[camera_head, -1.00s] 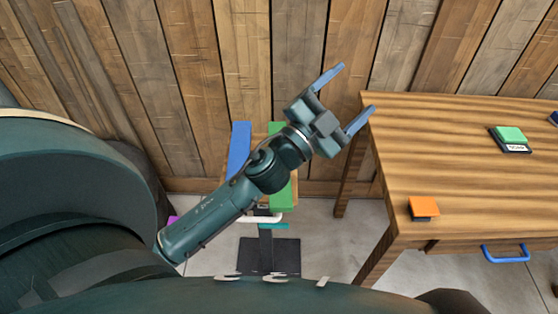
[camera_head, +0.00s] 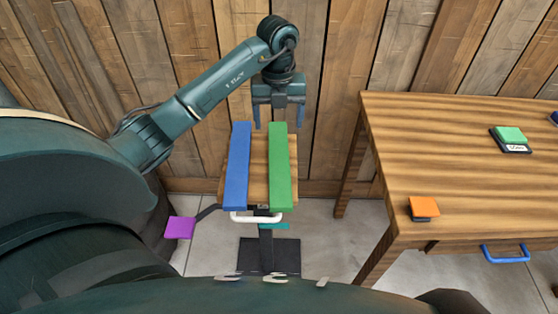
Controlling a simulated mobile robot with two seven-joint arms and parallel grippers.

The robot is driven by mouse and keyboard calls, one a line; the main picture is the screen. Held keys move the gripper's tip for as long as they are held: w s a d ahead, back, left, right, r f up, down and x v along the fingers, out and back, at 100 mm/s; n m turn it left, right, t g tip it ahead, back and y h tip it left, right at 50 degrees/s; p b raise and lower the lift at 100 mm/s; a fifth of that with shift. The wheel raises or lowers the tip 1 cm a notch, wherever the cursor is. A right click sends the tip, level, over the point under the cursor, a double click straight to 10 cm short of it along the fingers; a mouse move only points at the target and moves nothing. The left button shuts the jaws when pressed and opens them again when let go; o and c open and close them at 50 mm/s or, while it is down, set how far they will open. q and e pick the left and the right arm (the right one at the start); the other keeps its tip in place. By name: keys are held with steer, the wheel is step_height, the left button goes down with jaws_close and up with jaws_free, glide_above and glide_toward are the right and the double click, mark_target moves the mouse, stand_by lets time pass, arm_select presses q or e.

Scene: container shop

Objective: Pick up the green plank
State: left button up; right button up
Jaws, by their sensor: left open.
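The green plank (camera_head: 280,165) lies lengthwise on the right side of a small wooden stand top (camera_head: 259,170). A blue plank (camera_head: 237,165) lies beside it on the left, with a strip of wood showing between them. My left gripper (camera_head: 278,119) is open, with its fingers pointing down over the far end of the stand. Its right finger is close to the far end of the green plank; I cannot tell whether they touch. My right gripper is not in view.
A wooden table (camera_head: 460,175) stands to the right, with an orange block (camera_head: 424,207) and a green block (camera_head: 510,135) on a dark base. A purple pad (camera_head: 180,228) sticks out left of the stand. A plank wall (camera_head: 340,60) is close behind.

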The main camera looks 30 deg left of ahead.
arm_select(q)
glide_above(279, 158)
steer(key=f, duration=0.7)
steer(key=shift+s+f, duration=0.25)
steer(key=shift+f, duration=0.05)
steer(key=shift+w+f+p, duration=0.15)
steer(key=shift+f+p, duration=0.5)
steer(key=shift+f, duration=2)
steer(key=shift+c, duration=0.4)
steer(key=c, duration=1.1)
